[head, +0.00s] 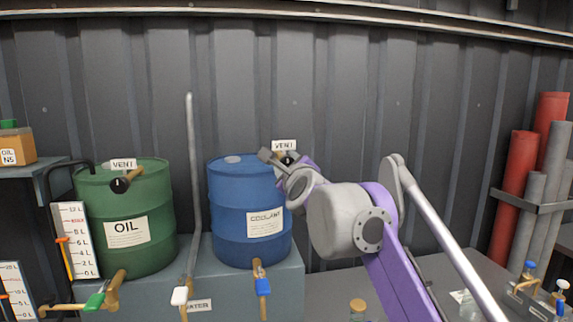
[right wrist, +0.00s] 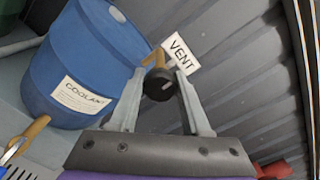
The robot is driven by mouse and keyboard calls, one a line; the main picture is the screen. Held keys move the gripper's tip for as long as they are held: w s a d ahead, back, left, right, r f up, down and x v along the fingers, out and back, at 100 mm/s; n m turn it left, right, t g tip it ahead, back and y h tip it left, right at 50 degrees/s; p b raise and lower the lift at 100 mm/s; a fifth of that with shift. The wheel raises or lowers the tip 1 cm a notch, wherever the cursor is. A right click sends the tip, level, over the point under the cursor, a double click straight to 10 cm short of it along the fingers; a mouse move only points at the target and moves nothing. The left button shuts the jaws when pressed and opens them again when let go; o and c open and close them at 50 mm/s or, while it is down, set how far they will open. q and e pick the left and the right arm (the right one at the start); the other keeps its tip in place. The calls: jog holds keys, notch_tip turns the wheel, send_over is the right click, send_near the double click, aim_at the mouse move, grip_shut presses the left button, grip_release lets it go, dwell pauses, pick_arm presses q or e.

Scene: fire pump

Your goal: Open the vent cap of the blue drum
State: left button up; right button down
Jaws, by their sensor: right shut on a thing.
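The blue drum (head: 232,205) labelled COOLANT stands upright on a grey-blue bench, left of centre in the head view. It also shows tilted in the right wrist view (right wrist: 75,60). Its vent has a brass pipe, a black round cap (right wrist: 158,85) and a white VENT tag (right wrist: 180,52). My right gripper (right wrist: 158,90) has its two fingers on either side of the black cap and is shut on it. In the head view the right gripper (head: 280,160) is at the drum's top right, and hides most of the cap. My left gripper is not in view.
A green OIL drum (head: 130,215) with its own vent and black cap stands to the left. A thin grey pipe (head: 191,180) rises between the drums. Taps (head: 262,285) stick out in front. Red and grey cylinders (head: 515,170) stand at the right.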

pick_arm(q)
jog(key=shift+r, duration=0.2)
pick_arm(e)
jog(key=shift+r+n+p, duration=0.1)
jog(key=shift+n+p, duration=0.5)
jog(key=shift+n, duration=0.4)
jog(key=n+p, duration=0.1)
jog(key=n, duration=0.1)
jog(key=shift+n, duration=0.3)
jog(key=n, duration=0.2)
jog(key=shift+n+p, duration=0.4)
jog(key=n, duration=0.3)
jog(key=shift+n, duration=0.3)
jog(key=n, duration=0.6)
jog(key=shift+f, duration=0.2)
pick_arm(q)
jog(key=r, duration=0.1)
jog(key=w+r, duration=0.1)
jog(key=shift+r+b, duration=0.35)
pick_arm(e)
jog(key=n, duration=0.6)
jog(key=shift+n, duration=0.4)
